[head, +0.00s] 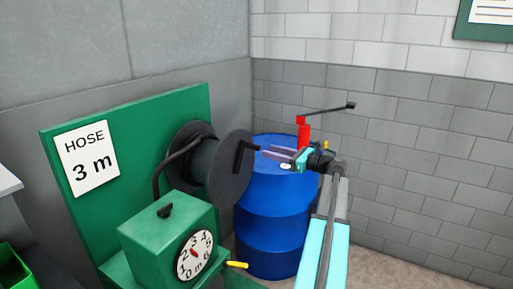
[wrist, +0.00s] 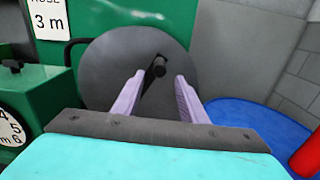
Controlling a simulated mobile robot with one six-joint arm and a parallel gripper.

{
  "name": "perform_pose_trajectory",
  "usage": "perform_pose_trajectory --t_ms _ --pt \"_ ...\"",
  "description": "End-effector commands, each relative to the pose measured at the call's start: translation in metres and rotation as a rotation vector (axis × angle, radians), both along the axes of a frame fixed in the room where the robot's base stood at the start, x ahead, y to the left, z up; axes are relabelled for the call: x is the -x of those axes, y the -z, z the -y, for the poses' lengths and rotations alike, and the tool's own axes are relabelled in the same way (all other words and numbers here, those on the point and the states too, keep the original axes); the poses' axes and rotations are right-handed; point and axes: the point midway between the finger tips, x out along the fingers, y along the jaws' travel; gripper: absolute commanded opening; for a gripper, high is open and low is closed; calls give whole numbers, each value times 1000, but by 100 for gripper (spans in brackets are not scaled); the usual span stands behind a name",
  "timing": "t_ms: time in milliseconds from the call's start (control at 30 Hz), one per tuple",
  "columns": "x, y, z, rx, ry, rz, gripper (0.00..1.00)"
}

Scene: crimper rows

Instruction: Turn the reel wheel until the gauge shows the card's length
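The card (head: 87,158) on the green board reads "HOSE 3 m"; it also shows in the wrist view (wrist: 48,22). The reel wheel (head: 226,178) is a dark grey disc with a black crank handle (head: 244,153). In the wrist view the wheel (wrist: 110,75) faces me, and the crank's knob (wrist: 159,69) points toward me. The round white gauge (head: 195,255) has a small red needle; its exact reading is too small to tell. My gripper (head: 264,152) is open and empty, its lilac fingers pointing at the wheel. In the wrist view the knob lies between and just beyond the fingertips (wrist: 160,77).
A blue drum (head: 270,215) stands behind and below my gripper, with a red post (head: 303,131) bearing a black lever on top. A green box (head: 165,228) carries the gauge. A yellow-tipped lever (head: 237,265) sticks out below it. Grey walls close the corner.

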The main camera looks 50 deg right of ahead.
Motion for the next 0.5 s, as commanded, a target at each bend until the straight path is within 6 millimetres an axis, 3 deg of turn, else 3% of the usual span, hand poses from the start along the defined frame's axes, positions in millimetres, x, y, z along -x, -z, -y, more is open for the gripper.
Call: perform_pose_trajectory --t_ms 300,500 --pt "-45 -1 -11 1 -2 0 38" --pt "-65 -1 -16 0 -1 0 38"
